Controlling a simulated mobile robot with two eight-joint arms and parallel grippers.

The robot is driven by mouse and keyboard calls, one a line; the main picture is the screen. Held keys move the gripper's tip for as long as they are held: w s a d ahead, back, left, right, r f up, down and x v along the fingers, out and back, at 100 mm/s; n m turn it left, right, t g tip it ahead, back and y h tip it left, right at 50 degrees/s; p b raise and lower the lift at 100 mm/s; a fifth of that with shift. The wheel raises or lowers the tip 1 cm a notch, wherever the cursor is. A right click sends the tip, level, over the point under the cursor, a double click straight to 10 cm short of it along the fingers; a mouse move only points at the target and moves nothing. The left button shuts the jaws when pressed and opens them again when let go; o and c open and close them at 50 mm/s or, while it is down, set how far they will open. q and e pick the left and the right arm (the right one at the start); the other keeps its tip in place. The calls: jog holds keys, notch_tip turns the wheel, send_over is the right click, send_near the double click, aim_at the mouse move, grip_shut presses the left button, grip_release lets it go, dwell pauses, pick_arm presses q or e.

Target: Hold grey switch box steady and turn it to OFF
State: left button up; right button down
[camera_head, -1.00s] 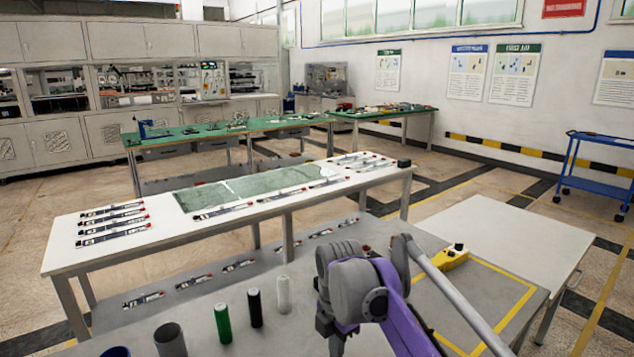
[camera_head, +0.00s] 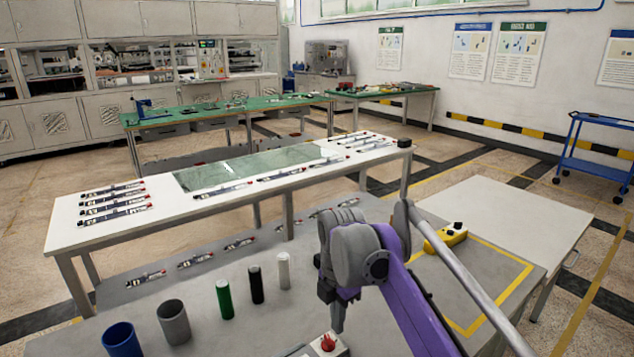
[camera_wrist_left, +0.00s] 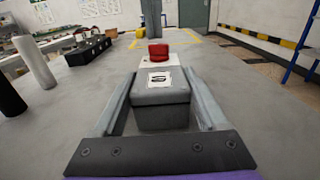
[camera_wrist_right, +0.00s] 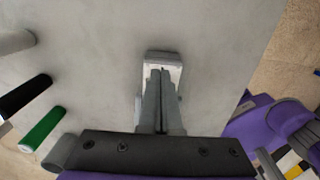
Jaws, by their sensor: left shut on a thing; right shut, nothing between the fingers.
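The grey switch box (camera_wrist_left: 160,112) has a white label, and a red knob (camera_wrist_left: 158,51) on a pale plate at its far end. In the head view only the pale top and red knob (camera_head: 328,342) show at the bottom edge. My left gripper (camera_wrist_left: 160,76) is shut on the box, one finger along each side; it is out of the head view. My right gripper (camera_head: 338,318) is shut and empty, pointing down near the knob. In the right wrist view its closed fingers (camera_wrist_right: 163,72) overlap the box's pale end (camera_wrist_right: 163,57) and hide the knob. I cannot tell whether they touch.
Blue (camera_head: 122,342) and grey (camera_head: 173,322) cups and green (camera_head: 224,299), black (camera_head: 256,285) and white (camera_head: 284,271) cylinders stand left of the box. A yellow box with a black knob (camera_head: 446,236) lies behind my right arm.

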aim_at(336, 338)
jog(key=shift+r, duration=2.35)
pick_arm(q)
jog(key=o, duration=1.6)
